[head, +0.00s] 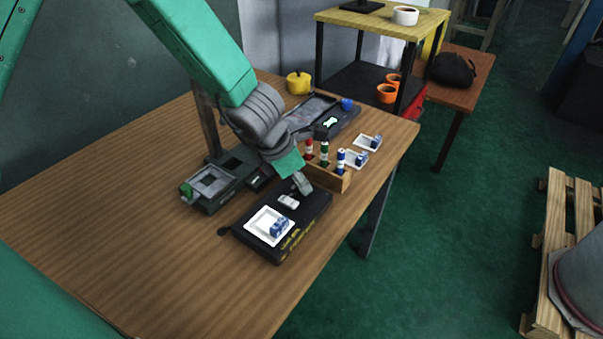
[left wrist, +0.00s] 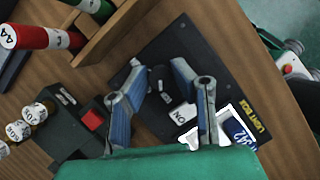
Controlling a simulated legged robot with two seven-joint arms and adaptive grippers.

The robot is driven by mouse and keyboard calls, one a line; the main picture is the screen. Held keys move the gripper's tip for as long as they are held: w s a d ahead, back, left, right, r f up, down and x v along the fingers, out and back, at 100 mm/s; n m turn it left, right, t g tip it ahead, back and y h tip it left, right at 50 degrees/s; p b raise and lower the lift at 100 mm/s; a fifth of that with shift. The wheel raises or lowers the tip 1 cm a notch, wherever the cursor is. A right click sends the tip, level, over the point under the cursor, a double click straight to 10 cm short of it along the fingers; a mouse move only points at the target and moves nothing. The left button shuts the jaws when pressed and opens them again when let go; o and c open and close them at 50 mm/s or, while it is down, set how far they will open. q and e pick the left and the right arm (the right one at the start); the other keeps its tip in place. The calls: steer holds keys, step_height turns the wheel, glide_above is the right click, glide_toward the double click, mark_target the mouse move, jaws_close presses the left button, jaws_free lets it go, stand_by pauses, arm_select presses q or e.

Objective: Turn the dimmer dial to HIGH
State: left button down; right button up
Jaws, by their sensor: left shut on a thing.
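The black light box (head: 312,212) lies on the wooden table, with a white lit square and a small white ON switch (head: 288,201). In the left wrist view the box (left wrist: 205,65) shows yellow lettering and the ON switch (left wrist: 185,114). The dark dimmer dial (left wrist: 157,79) sits on the box between the fingers of my left gripper (left wrist: 157,70). My left gripper also shows in the head view (head: 302,183), low over the box's far end, shut on the dial. The dial's marks and pointer cannot be read. My right gripper is not in view.
A blue-and-white film piece (head: 279,227) sits on the lit square. A wooden rack (head: 335,182) with red, green and blue cylinders stands close behind the gripper. A dark device (head: 210,187) lies to the left. The table's front left is clear.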

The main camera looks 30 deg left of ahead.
arm_select(q)
steer(key=m+g+p, duration=0.1)
steer(key=m+p, duration=0.2)
steer(key=p, duration=0.3)
steer(key=m+g+h+p, duration=0.1)
steer(key=m+p, duration=0.3)
steer(key=p, duration=0.2)
steer(key=shift+a+r, duration=0.15)
steer(key=m+g+p, duration=0.1)
steer(key=m, duration=0.1)
steer(key=shift+w+m+h+p, duration=0.1)
steer(key=shift+m+h+p, duration=0.2)
steer(key=shift+m, duration=0.1)
steer(key=m, duration=0.1)
steer(key=m+g, duration=0.1)
steer(key=shift+w+f+m, duration=0.1)
steer(key=shift+f+m, duration=0.1)
steer(key=shift+m, duration=0.1)
steer(key=m+g, duration=0.1)
steer(key=m, duration=0.1)
steer(key=shift+m+b, duration=0.35)
steer(key=shift+m, duration=0.05)
steer(key=m+g+y+b, duration=0.1)
steer(key=m, duration=0.2)
steer(key=shift+w+m, duration=0.1)
steer(key=shift+m, duration=0.2)
steer(key=shift+m+g+y+b, duration=0.45)
steer(key=shift+m+g+y, duration=0.2)
steer(key=shift+m, duration=1.25)
